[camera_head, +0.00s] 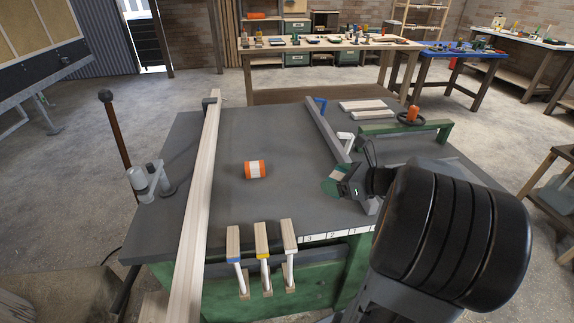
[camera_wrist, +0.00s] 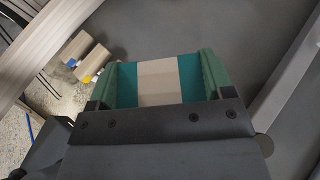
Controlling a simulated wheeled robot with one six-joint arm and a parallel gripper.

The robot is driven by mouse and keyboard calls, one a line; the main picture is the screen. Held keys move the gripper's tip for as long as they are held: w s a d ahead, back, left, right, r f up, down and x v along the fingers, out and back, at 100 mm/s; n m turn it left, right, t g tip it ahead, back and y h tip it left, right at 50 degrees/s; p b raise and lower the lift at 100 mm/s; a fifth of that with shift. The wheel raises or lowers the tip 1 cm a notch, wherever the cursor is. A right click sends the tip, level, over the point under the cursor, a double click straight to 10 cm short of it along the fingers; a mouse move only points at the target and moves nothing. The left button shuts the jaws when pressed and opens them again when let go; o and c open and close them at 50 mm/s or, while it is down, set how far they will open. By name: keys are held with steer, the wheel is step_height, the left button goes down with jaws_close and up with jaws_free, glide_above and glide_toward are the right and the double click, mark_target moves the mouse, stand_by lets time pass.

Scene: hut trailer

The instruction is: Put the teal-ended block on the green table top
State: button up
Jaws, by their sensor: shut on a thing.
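The teal-ended block (camera_wrist: 158,84) has a pale wooden middle and a teal end on each side. My gripper (camera_wrist: 157,80) is shut on it, with one green finger pad against each teal end. In the head view my gripper (camera_head: 342,184) is over the right part of the near table, beside a long grey rail; the block is mostly hidden there. The near table (camera_head: 225,200) has a dark grey top on a green body. I cannot tell the gap between block and top.
An orange-ended block (camera_head: 255,169) lies mid-table. A long pale board (camera_head: 197,190) runs along the left, and the grey rail (camera_head: 325,128) along the right. Several wood-ended clamps (camera_head: 261,240) stand at the front edge. A green bar (camera_head: 405,129) is at right. Grey top between board and rail is mostly clear.

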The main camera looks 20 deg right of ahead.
steer(key=w+d+f+x, duration=0.1)
steer(key=d+x, duration=0.1)
steer(key=x, duration=0.6)
steer(key=b, duration=0.2)
glide_above(300, 195)
steer(key=s, duration=0.1)
step_height(300, 195, down, 5)
steer(key=shift+d+r, duration=0.1)
steer(key=shift+r, duration=0.05)
steer(key=shift+w+f, duration=0.25)
steer(key=shift+f, duration=0.05)
steer(key=shift+w+f+b, duration=0.15)
steer(key=shift+f+b, duration=0.3)
steer(key=shift+f, duration=1.25)
steer(key=shift+f, duration=0.2)
steer(key=o, duration=0.9)
steer(key=shift+o, duration=0.2)
steer(key=shift+r, duration=0.1)
